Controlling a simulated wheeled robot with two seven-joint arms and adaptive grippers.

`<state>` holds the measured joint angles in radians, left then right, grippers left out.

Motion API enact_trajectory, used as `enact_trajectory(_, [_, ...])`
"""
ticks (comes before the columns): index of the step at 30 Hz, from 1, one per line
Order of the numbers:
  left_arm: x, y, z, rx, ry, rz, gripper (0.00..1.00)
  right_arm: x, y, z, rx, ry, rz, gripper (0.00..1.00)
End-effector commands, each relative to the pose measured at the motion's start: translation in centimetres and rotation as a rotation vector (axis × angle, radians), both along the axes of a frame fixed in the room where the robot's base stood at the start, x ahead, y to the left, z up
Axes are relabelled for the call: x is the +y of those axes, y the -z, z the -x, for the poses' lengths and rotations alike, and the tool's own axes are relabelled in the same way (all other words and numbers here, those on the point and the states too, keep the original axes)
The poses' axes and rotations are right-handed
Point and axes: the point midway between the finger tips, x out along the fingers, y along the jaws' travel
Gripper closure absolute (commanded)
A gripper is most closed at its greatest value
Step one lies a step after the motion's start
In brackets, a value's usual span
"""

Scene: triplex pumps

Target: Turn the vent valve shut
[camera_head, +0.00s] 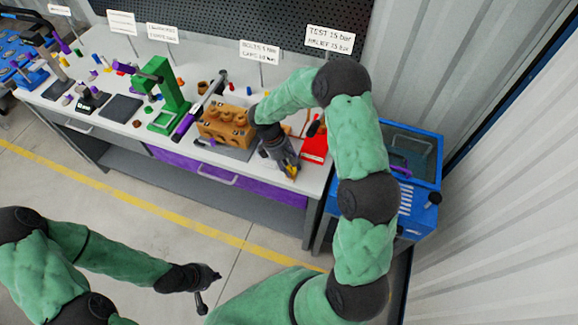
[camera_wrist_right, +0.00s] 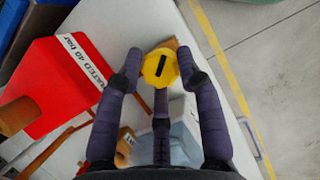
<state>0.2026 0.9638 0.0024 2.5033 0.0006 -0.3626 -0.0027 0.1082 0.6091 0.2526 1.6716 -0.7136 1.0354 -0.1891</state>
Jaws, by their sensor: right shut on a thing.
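The vent valve appears to be the yellow round knob (camera_wrist_right: 160,69) with a dark slot-like mark, seen from above in the right wrist view. The mark stands nearly upright in that picture, tilted slightly. My right gripper (camera_wrist_right: 160,74) is shut on this knob, with its purple-grey fingers around it. In the head view, the right gripper (camera_head: 289,167) points down at the bench's front right, and a bit of yellow (camera_head: 292,171) shows at its tips. My left gripper (camera_head: 208,288) is open and empty, low over the floor in front of the bench.
A red box (camera_wrist_right: 60,75) with a pressure label stands beside the knob. A brown pump block (camera_head: 228,125) sits left of the right gripper on the bench (camera_head: 200,155). A green press (camera_head: 170,95) is further left. The floor in front is clear.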

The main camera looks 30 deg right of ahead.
Motion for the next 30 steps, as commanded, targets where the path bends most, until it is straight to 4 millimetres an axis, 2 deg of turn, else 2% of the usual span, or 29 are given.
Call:
enact_trajectory(1, [0.0,0.06,0.0,0.0,0.0,0.0,1.0,0.0,0.27,0.53,0.016,0.046,0.0,0.96])
enact_trajectory(15, [0.0,0.13,0.0,0.0,0.0,0.0,1.0,-0.05,0.32,0.58,0.021,0.471,0.0,0.96])
enact_trajectory(21, [0.0,0.09,0.0,0.0,0.0,0.0,1.0,-0.06,0.35,0.63,0.023,0.604,0.001,0.96])
enact_trajectory(30, [0.0,0.05,0.0,0.0,0.0,0.0,1.0,0.04,0.42,0.68,0.025,0.715,0.001,0.96])
